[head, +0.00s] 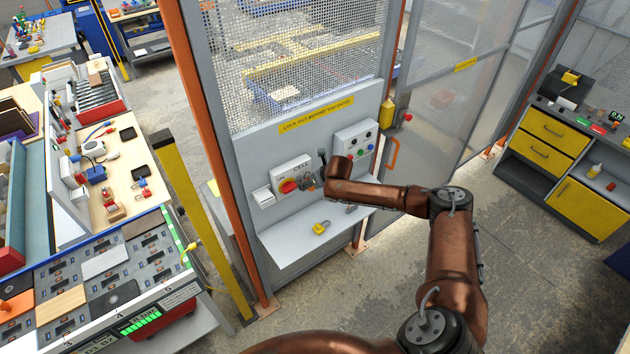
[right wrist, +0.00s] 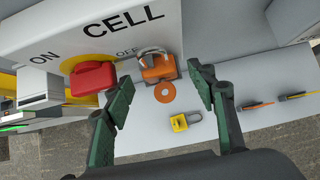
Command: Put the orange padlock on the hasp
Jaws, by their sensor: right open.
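The orange padlock (right wrist: 158,70) is at the lower right edge of the CELL switch box (right wrist: 60,30), below the word OFF, with its silver shackle upward. An orange round tag (right wrist: 164,92) shows just below it. The hasp is not clearly visible, and I cannot tell whether the shackle passes through it. My right gripper (right wrist: 160,92) is open, its green-padded fingers on either side of the padlock with gaps showing. In the head view the right gripper (head: 316,178) is in front of the switch box (head: 291,174) and hides the padlock. My left gripper is not in view.
A red switch handle (right wrist: 92,78) on a yellow disc is close to the left finger. A button box (head: 354,139) is mounted to the right.

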